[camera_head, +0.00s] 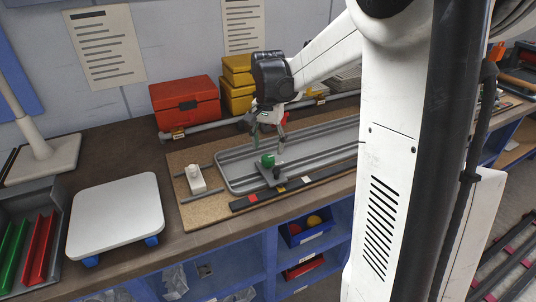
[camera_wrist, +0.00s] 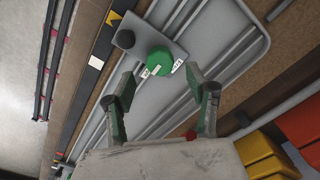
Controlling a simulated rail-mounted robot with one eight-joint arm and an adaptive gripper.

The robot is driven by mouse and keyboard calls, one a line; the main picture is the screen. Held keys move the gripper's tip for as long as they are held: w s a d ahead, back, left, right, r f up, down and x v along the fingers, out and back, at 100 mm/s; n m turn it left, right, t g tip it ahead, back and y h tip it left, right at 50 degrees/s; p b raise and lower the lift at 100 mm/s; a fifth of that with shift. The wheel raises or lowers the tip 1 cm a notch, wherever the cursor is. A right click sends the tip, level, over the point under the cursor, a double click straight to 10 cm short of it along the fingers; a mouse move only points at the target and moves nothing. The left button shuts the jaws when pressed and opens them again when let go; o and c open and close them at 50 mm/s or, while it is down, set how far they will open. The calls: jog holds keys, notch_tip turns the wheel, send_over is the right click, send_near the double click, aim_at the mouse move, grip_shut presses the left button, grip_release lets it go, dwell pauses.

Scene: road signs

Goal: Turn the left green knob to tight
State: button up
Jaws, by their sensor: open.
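A green knob (camera_head: 267,160) sits on a grey plate at the left end of a grey railed sign panel (camera_head: 325,150) on the workbench. In the wrist view the round green knob (camera_wrist: 159,61) has white labels beside it, and a smaller dark knob (camera_wrist: 125,39) is on the same plate. My gripper (camera_head: 268,137) is above the panel, just over the knob. In the wrist view my gripper (camera_wrist: 162,80) is open, its two green-padded fingers apart and pointing toward the knob, with nothing between them. The label text is too small to read.
A red toolbox (camera_head: 185,102) and yellow bins (camera_head: 238,82) stand behind the panel. A white block (camera_head: 195,178) lies to its left, on the cork board (camera_head: 215,212). A white platform (camera_head: 116,215) and a grey tray (camera_head: 62,205) are farther left.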

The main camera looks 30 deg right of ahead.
aim_at(267, 158)
notch_tip(267, 158, up, 7)
dwell(0.3)
dwell(0.5)
jog(key=s+a+n+t, duration=0.3)
jog(key=s+a+n, duration=0.2)
jog(key=s+a, duration=0.3)
jog(key=s+a+n+t, duration=0.4)
jog(key=s+a, duration=0.4)
jog(key=s, duration=0.5)
jog(key=shift+a+f+n, duration=0.35)
jog(key=shift+f+n, duration=0.05)
jog(key=shift+n, duration=0.2)
jog(key=shift+s, duration=0.1)
